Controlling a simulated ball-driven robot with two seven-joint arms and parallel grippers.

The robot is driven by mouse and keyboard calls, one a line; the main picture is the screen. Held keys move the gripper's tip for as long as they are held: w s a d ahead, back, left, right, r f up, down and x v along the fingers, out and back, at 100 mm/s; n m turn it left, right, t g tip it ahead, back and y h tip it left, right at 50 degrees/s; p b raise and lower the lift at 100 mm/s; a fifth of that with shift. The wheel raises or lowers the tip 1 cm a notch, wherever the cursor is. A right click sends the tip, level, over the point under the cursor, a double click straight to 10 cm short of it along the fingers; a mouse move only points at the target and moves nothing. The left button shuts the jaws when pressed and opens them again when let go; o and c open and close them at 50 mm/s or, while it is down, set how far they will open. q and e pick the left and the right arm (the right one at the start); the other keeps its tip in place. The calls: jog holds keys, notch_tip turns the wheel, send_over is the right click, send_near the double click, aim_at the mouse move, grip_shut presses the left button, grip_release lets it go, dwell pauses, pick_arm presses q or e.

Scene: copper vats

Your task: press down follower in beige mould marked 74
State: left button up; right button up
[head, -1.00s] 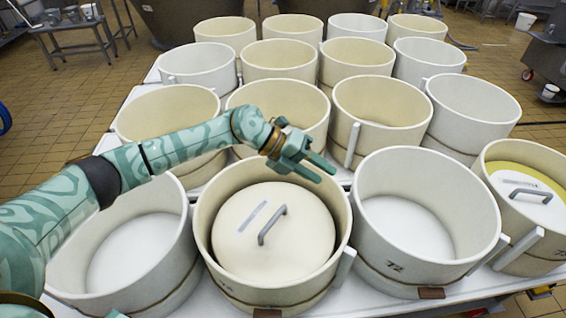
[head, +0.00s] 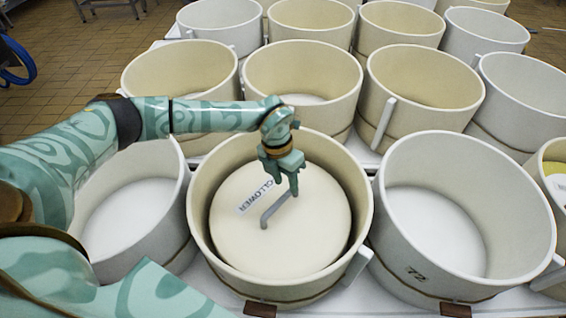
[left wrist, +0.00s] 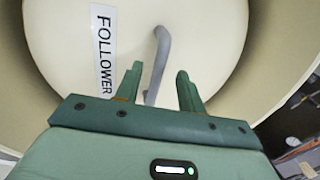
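The beige mould (head: 205,212) stands in the front row, with a round cream follower (head: 240,250) lying inside, below the rim. Its number is not legible now. The follower has a grey bar handle (head: 272,214) and a label reading FOLLOWER (left wrist: 102,48). My left gripper (head: 291,188) points down over the follower, at the upper end of the handle. In the left wrist view the two fingers (left wrist: 158,80) are apart, with the handle (left wrist: 160,55) showing between them. I cannot tell whether they touch it. My right gripper is not in view.
More moulds (head: 300,52) fill the rows behind. A mould at the right edge (head: 560,152) shows a yellow inside. Little table shows between them.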

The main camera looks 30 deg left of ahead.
aim_at(288, 192)
pick_arm(q)
jog(key=f, duration=0.2)
jog(key=d+f+b, duration=0.1)
jog(key=f, duration=0.2)
jog(key=shift+s+f, duration=0.15)
jog(key=shift+f, duration=0.05)
grip_shut()
dwell(1.5)
jog(key=shift+s+f, duration=0.25)
jog(key=shift+f, duration=0.1)
dwell(1.0)
jog(key=shift+r, duration=0.1)
